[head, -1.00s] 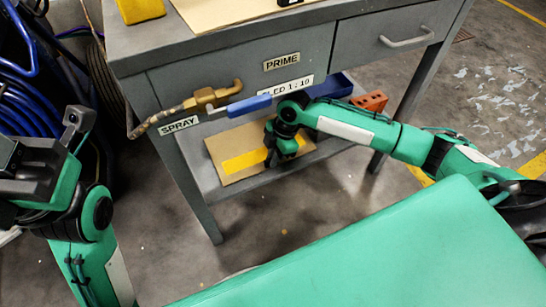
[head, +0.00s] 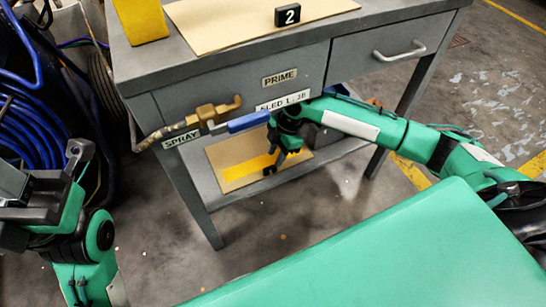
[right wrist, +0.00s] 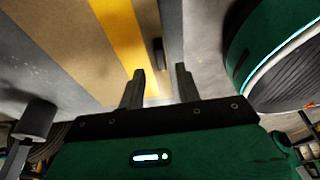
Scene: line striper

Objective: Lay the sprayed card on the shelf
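The sprayed card (head: 222,157) is tan with a yellow stripe. It lies flat on the lower shelf (head: 205,187) of the grey bench in the head view. The card and stripe also show in the right wrist view (right wrist: 75,45). My right gripper (head: 276,178) is over the card's right part and hides some of it. In the right wrist view its two fingers (right wrist: 160,88) stand apart with nothing gripped between them. A small dark piece (right wrist: 158,53) shows beyond the fingers. My left gripper (head: 50,185) is at the far left, away from the bench; its finger gap is unclear.
A brass spray valve (head: 207,116) with a blue lever (head: 249,122) sticks out of the bench front, close to my right wrist. The bench top holds a tan board (head: 225,30), a black number 2 block (head: 287,15) and a yellow block (head: 140,20). A blue hose coil (head: 35,130) stands left.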

